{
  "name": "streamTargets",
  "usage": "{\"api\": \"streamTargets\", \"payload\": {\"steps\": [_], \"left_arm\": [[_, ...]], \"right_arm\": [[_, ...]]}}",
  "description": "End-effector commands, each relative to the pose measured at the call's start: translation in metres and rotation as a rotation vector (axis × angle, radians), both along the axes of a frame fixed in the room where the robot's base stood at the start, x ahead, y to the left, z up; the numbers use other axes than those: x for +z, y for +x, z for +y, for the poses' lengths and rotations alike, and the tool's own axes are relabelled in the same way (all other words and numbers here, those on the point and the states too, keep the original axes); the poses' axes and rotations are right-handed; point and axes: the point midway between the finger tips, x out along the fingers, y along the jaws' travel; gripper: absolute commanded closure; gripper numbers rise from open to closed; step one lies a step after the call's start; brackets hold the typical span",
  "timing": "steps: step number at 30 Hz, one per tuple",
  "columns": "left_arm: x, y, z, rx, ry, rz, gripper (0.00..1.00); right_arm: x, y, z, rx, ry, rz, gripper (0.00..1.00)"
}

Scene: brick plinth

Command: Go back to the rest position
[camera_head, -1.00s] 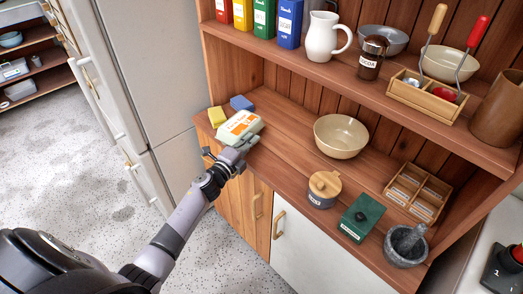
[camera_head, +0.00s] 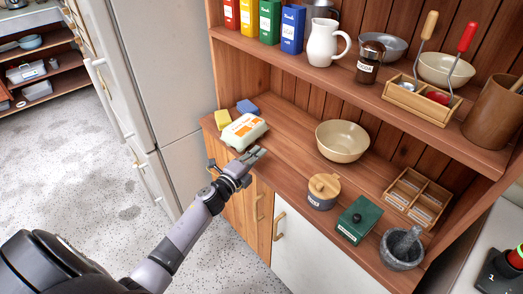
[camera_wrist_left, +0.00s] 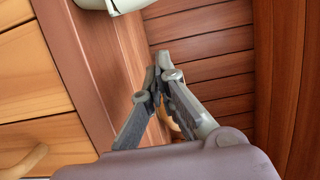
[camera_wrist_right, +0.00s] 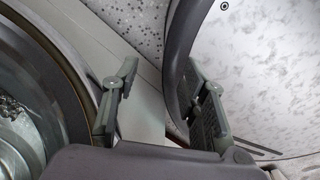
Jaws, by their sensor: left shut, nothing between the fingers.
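My left gripper (camera_head: 258,153) reaches in from the left and is at the front edge of the hutch's wooden counter (camera_head: 277,155). Its fingers are together with nothing between them; the left wrist view shows the closed tips (camera_wrist_left: 160,62). A pale carton with an orange label (camera_head: 243,130) lies on the counter just beyond and left of the fingertips, apparently apart from them. A pale edge, probably this carton, shows at the top of the left wrist view (camera_wrist_left: 113,4). My right gripper (camera_wrist_right: 170,75) shows only in the right wrist view, its fingers apart and empty.
Yellow (camera_head: 223,119) and blue (camera_head: 247,106) sponges lie behind the carton. A beige bowl (camera_head: 342,141), a lidded jar (camera_head: 322,192), a green box (camera_head: 359,220) and a mortar (camera_head: 402,250) stand farther right. The fridge (camera_head: 170,70) is at left, with open floor beside it.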

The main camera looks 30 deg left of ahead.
Motion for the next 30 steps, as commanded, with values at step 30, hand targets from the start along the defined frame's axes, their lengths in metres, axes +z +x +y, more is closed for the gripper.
{"api": "streamTargets", "payload": {"steps": [30], "left_arm": [[-0.128,-0.107,0.009,0.128,-0.292,0.271,1.00]], "right_arm": [[0.003,0.007,0.014,-0.001,0.017,-0.010,0.60]]}}
